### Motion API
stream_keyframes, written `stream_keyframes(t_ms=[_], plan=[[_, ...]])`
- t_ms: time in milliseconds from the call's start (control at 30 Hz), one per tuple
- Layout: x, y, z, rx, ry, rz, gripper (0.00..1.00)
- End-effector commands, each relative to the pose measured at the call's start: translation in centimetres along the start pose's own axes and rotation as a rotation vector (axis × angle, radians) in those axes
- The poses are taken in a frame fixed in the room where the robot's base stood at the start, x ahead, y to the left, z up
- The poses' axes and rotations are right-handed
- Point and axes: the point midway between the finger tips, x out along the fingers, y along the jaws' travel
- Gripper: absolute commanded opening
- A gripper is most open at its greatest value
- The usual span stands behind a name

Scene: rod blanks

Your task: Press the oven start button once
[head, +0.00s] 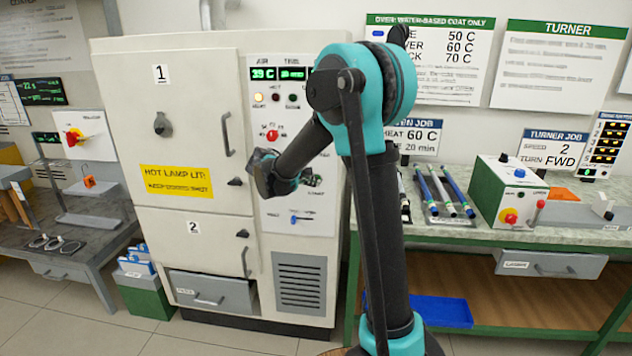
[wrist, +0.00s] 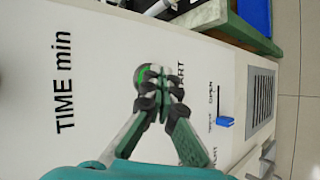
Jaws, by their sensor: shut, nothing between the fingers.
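The oven (head: 112,110) is a tall cream cabinet with a control panel on its right side. In the wrist view, a round green button (wrist: 146,74) sits on the white panel beside the letters "ART", the rest of the word being covered. My gripper (wrist: 162,98) is shut and empty, with its fingertips at the button's near edge and partly covering it. I cannot tell whether they touch it. In the head view, my gripper (head: 311,180) is at the panel's lower middle, and the button is hidden.
The panel carries a lit pale lamp (head: 258,98), a red dial (head: 271,134) and a blue lever (head: 299,219); the lever also shows in the wrist view (wrist: 225,122). A green-edged workbench stands right.

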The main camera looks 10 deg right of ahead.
Motion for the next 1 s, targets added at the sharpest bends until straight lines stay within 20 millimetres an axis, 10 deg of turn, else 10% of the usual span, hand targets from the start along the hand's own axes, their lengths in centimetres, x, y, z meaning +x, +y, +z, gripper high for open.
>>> stream_keyframes(t_ms=[1000], plan=[[-1.8,-1.3,1.3,-0.001,0.001,0.0,0.0]])
